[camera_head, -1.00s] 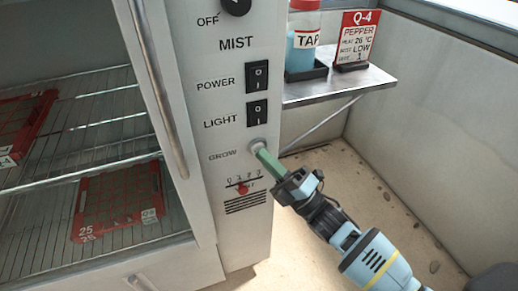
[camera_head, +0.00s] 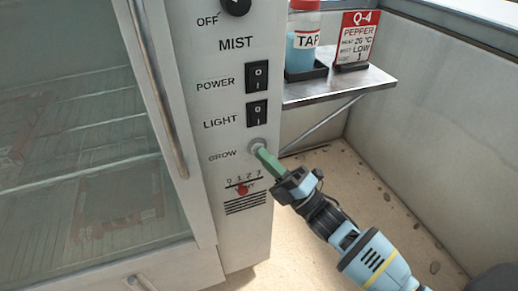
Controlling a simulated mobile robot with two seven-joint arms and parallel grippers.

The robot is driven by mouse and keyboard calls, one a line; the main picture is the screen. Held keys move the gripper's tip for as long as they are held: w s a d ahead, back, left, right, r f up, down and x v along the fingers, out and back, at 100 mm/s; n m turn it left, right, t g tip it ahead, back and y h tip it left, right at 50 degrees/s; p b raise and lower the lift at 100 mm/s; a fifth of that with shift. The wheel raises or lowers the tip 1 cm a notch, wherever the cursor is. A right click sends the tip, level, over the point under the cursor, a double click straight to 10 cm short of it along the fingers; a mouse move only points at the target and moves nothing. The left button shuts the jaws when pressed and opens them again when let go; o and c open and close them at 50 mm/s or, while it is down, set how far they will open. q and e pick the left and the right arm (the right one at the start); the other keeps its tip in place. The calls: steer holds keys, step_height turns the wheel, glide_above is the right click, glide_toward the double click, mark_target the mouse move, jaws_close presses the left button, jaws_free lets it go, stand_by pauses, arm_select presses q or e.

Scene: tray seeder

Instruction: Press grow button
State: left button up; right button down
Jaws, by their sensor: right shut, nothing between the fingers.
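The grow button (camera_head: 256,145) is a small round grey button on the cabinet's front panel (camera_head: 220,183), beside the word GROW. My right gripper (camera_head: 261,153) comes in from the lower right. Its green fingers are shut with nothing between them, and their tips are at the button, seemingly touching it and covering its lower part. I cannot tell how far the button is pushed in. My left gripper is not in view.
Above are the POWER switch (camera_head: 257,77), the LIGHT switch (camera_head: 257,113) and the mist knob (camera_head: 236,5). A red slider (camera_head: 242,190) is below. A shelf (camera_head: 340,86) at right holds a TAP bottle (camera_head: 302,52) and a Q-4 PEPPER card (camera_head: 355,38). The cabinet's glass door (camera_head: 85,150) is at left.

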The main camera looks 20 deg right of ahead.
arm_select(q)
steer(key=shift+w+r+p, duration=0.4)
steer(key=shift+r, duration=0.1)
arm_select(e)
steer(key=shift+s, duration=0.8)
arm_select(q)
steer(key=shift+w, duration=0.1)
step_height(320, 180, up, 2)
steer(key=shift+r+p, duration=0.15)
steer(key=shift+p, duration=1)
arm_select(e)
steer(key=s, duration=0.5)
steer(key=shift+d, duration=0.1)
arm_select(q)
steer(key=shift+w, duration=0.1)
